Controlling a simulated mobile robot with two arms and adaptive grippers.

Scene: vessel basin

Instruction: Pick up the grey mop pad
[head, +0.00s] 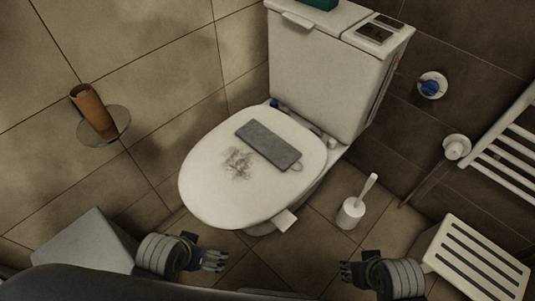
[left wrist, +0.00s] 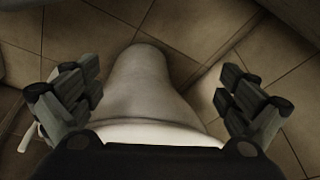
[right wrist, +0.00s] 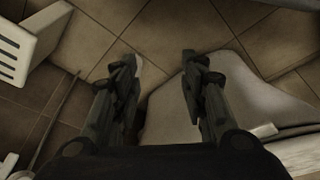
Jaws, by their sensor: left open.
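The grey mop pad (head: 268,144) is a flat dark rectangle with a small loop at its right end. It lies on the closed white toilet lid (head: 210,199), beside a dark smudge of dirt (head: 238,162). My left gripper (head: 212,260) is in front of the toilet, low and left, apart from the pad. Its fingers are wide apart and empty in the left wrist view (left wrist: 158,82). My right gripper (head: 347,272) is at the front right, also away from the pad. Its fingers are apart with nothing between them in the right wrist view (right wrist: 160,65). Neither wrist view shows the pad.
The toilet tank (head: 325,75) stands behind the lid. A brown cup (head: 92,110) sits on a wall shelf at left. A slatted white stool (head: 478,258) is at right, below a towel rack (head: 505,150).

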